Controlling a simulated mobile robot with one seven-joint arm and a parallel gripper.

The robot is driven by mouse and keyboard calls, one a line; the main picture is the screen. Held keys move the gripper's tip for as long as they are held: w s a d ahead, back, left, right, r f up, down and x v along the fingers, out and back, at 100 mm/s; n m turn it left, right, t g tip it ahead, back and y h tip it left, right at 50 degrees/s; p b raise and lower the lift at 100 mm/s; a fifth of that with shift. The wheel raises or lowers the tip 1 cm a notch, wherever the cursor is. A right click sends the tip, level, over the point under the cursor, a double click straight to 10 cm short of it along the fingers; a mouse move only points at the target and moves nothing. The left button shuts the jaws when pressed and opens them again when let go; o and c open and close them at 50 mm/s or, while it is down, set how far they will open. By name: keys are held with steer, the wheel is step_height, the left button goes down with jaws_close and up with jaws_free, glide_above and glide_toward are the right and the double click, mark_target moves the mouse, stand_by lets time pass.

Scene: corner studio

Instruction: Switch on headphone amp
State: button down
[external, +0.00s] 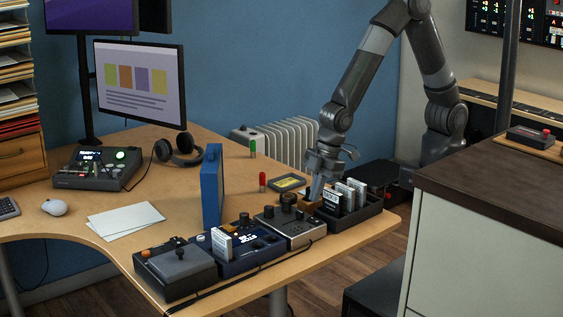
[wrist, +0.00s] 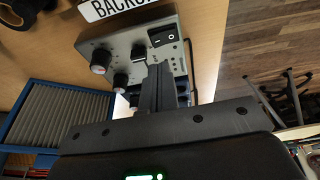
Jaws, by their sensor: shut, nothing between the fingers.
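The headphone amp appears to be the grey box (external: 290,232) with black knobs on the desk. In the wrist view the grey box (wrist: 105,45) shows several knobs, one with a red cap, and a black rocker switch (wrist: 163,36) near its upper right corner. I cannot tell which way the rocker is set. My gripper (external: 314,197) points down by the box's right rear side. In the wrist view its shut fingers (wrist: 158,72) hold nothing and overlap the lower part of the box, hiding some of it. The rocker lies just beyond the tips; contact cannot be told.
A dark tray (external: 358,219) of upright labelled cards stands right of the box. A dark blue device (external: 240,250) and a black joystick box (external: 176,270) stand to its left. A tall blue panel (external: 212,187) stands behind them. Small red and green items stand on the desk.

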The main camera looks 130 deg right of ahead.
mark_target(311, 216)
steer(key=shift+w+d+f, duration=0.1)
steer(key=shift+d+f, duration=0.05)
steer(key=shift+f, duration=1)
steer(key=shift+d+f, duration=0.1)
steer(key=shift+f, duration=1.05)
steer(key=shift+d+f, duration=0.1)
steer(key=shift+f, duration=0.1)
steer(key=shift+a+r, duration=0.2)
steer(key=shift+a, duration=0.55)
steer(key=shift+r, duration=0.1)
